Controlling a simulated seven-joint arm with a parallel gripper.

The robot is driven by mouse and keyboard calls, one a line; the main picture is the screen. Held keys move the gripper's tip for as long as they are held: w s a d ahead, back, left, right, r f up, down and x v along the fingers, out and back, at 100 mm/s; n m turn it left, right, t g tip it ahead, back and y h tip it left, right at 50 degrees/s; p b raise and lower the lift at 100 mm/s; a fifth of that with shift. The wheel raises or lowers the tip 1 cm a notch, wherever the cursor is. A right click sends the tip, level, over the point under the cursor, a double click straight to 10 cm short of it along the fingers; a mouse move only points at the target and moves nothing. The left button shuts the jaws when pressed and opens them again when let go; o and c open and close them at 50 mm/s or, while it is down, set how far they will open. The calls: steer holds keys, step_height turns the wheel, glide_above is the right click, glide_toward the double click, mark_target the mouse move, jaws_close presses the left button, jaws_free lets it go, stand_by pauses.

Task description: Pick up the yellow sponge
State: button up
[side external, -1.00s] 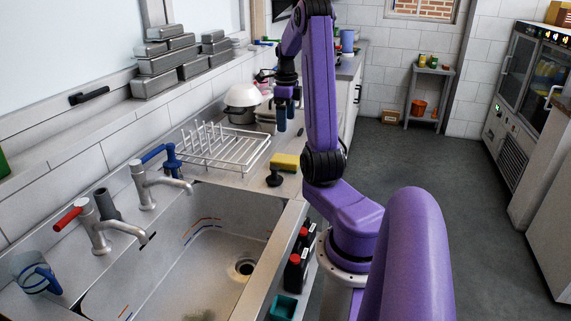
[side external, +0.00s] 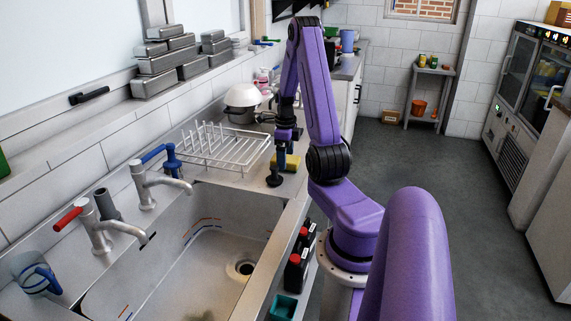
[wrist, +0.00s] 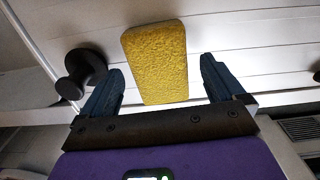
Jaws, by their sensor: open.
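The yellow sponge (side external: 292,161) lies on the counter past the sink, partly hidden behind my gripper (side external: 284,146) in the side view. In the wrist view the sponge (wrist: 157,62) is a yellow block, its near end reaching between my two fingertips. My gripper (wrist: 160,78) is open, with one blue finger on each side of the sponge. A gap shows on both sides, and nothing is held. I cannot tell how high the fingers are above the counter.
A black knob-like object (wrist: 82,72) stands close to the left finger. The sink (side external: 200,262) lies in front.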

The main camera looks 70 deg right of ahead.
step_height(320, 180, down, 2)
steer(key=c, duration=1)
